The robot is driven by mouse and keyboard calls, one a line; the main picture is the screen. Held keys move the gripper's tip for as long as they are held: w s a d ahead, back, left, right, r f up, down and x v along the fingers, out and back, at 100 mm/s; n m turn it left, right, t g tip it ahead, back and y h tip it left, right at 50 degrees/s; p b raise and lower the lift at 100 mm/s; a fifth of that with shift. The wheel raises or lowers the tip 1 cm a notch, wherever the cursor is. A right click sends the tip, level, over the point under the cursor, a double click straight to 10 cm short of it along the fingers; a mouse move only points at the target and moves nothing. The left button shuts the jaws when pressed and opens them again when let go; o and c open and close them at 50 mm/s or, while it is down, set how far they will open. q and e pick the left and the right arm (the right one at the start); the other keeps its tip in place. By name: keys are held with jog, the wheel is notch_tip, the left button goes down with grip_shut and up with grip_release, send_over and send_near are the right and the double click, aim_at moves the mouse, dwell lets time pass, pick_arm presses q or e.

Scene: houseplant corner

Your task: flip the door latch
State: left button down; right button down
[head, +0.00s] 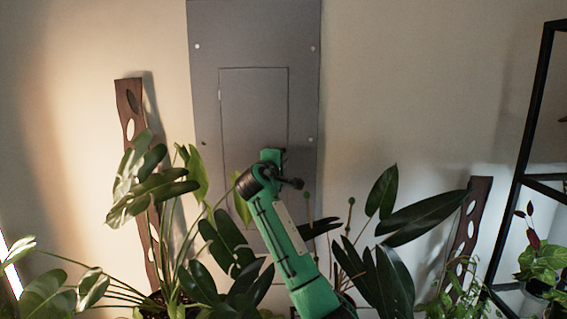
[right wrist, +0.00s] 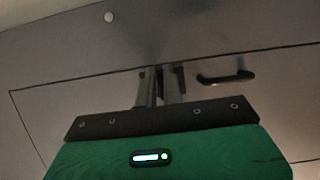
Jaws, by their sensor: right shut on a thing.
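A grey metal panel (head: 255,30) is fixed to the wall, with a narrow inner door (head: 252,110) outlined on it. My green right arm reaches up to the door's lower right part. My right gripper (head: 283,154) is largely hidden behind its own wrist there. In the right wrist view its fingers (right wrist: 161,84) are close together at the door's edge seam, shut on a small dark part, which appears to be the door latch (right wrist: 159,77). The latch is mostly hidden by the fingers, so its angle cannot be told. My left gripper is not in view.
A black handle (right wrist: 227,78) sits on the door beside the fingers. Leafy plants (head: 155,185) crowd below and left, with more leaves (head: 385,275) right of my arm.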

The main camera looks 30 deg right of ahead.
jog(key=shift+w+a, duration=0.1)
dwell(0.4)
jog(key=c, duration=1.5)
grip_release()
jog(key=shift+a, duration=0.1)
jog(key=shift+c, duration=0.2)
jog(key=shift+w, duration=0.2)
jog(key=b+v, duration=0.4)
jog(key=v, duration=1)
